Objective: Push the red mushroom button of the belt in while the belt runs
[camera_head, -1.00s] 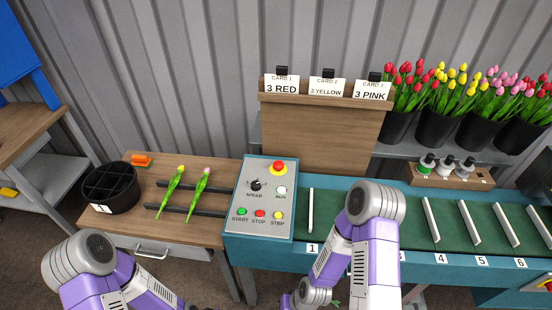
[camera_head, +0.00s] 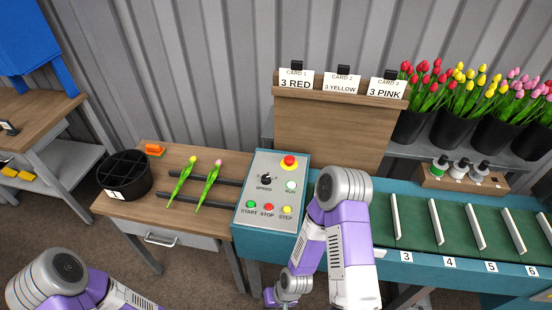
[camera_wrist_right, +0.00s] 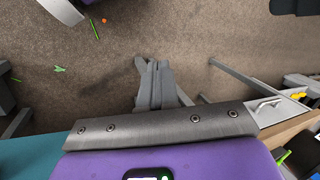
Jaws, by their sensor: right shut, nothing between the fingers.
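The red mushroom button (camera_head: 289,162) sits on a yellow base at the top right of the grey control panel (camera_head: 247,190). No gripper is at it. The green belt (camera_head: 420,240) with white slats lies right of the panel. My right arm stands in front of the panel's right side and the belt's near end, hiding part of both. In the right wrist view my right gripper (camera_wrist_right: 155,85) is shut and empty, pointing over the floor. My left arm is at the lower left of the head view; its gripper is out of view.
Two tulips (camera_head: 208,180) lie across dark rails on the wooden table (camera_head: 140,208), beside a black bucket (camera_head: 124,176). A card board (camera_head: 330,125) stands behind the belt. Flower buckets (camera_head: 452,128) and bottles (camera_head: 460,166) are behind right. Green scraps (camera_wrist_right: 60,69) lie on the floor.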

